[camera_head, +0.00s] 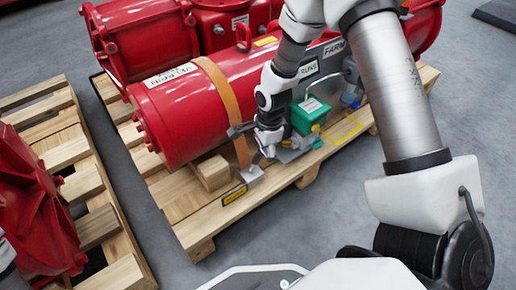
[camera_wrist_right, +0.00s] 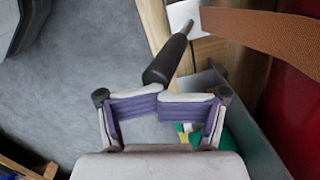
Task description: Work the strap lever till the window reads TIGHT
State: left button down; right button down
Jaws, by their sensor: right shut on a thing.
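The orange-brown strap (camera_head: 222,90) runs over the red actuator cylinder (camera_head: 175,110) down to a small grey metal fitting (camera_head: 250,173) at the pallet edge. In the right wrist view the strap (camera_wrist_right: 265,33) crosses at upper right. The strap lever, with a black grip (camera_wrist_right: 165,62) and a pale metal shaft, slants between strap and fingers there. My right gripper (camera_wrist_right: 159,105) is shut on the grip's near end; in the head view it (camera_head: 266,152) is beside the strap's lower end, partly hidden. I cannot make out any window reading. My left gripper is not in view.
A green box (camera_head: 308,115) with grey fittings sits right of my right gripper. Another pallet with red parts (camera_head: 30,205) stands at left. Grey floor is clear between them.

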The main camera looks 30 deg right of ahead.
jog(key=shift+w+d+f+p, duration=0.2)
jog(key=shift+f+p, duration=0.2)
jog(key=shift+p, duration=0.4)
jog(key=c, duration=1.3)
grip_release()
jog(key=shift+w+d+f+p, duration=0.15)
jog(key=shift+w+f+p, duration=0.2)
jog(key=shift+f+p, duration=0.35)
jog(key=shift+d+f, duration=0.25)
jog(key=shift+d, duration=0.25)
jog(key=shift+d+f, duration=0.2)
jog(key=shift+d, duration=0.25)
grip_shut()
notch_tip(320, 180, up, 12)
jog(key=d, duration=0.1)
jog(key=shift+s+d+p, duration=0.25)
jog(key=shift+d+p, duration=0.05)
jog(key=shift+p, duration=0.1)
